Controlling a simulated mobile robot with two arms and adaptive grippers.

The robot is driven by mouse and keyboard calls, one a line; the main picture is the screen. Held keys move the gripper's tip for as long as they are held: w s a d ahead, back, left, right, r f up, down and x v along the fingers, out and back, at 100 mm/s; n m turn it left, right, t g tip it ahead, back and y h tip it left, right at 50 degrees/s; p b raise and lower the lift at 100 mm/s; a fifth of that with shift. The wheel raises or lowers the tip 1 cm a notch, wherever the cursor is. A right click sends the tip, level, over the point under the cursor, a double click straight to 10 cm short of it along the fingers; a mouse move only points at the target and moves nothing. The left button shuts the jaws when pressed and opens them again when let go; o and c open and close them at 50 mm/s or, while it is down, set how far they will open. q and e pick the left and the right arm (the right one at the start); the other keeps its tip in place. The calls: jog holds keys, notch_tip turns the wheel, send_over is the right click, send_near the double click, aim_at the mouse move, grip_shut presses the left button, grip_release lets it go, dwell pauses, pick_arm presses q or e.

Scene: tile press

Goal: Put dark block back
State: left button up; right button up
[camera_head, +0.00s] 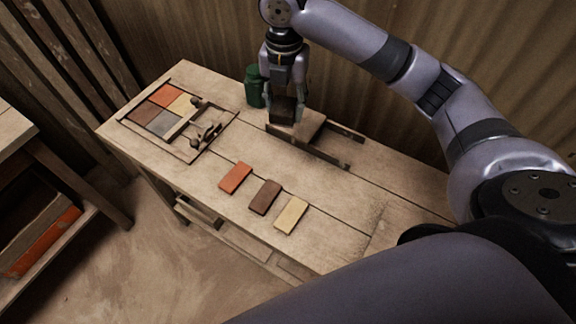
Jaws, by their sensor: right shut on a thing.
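My right gripper (284,110) comes down over the back of the wooden bench (345,215). It is shut on a dark block (283,107), which sits between its fingers. The block is at the left end of a low rail fixture (335,158) that has a pale wooden piece in it. I cannot tell whether the block touches the fixture or hangs just above it. My left gripper is not in view.
A framed tray (187,156) with coloured tiles and a small clamp-like tool lies at the left. A green jar (254,88) stands left of my gripper. An orange tile (235,178), a brown tile (265,197) and a cream tile (291,215) lie in front.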

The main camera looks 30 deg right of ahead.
aim_at(287, 164)
jog(key=n, duration=0.2)
jog(key=shift+w+d+f+n, duration=0.2)
jog(key=shift+d+f+n, duration=0.05)
jog(key=shift+n, duration=0.15)
jog(key=shift+w+d+f+n, duration=0.1)
jog(key=shift+d+f+n, duration=0.1)
jog(key=shift+n, duration=0.9)
jog(key=shift+f, duration=0.35)
pick_arm(q)
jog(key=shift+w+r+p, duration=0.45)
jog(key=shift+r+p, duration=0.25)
jog(key=shift+p, duration=0.05)
pick_arm(e)
notch_tip(287, 164, down, 19)
jog(key=shift+f, duration=0.1)
jog(key=shift+f, duration=0.1)
jog(key=o, duration=1)
jog(key=shift+o, duration=0.2)
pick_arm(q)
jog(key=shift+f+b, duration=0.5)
pick_arm(e)
notch_tip(287, 164, up, 12)
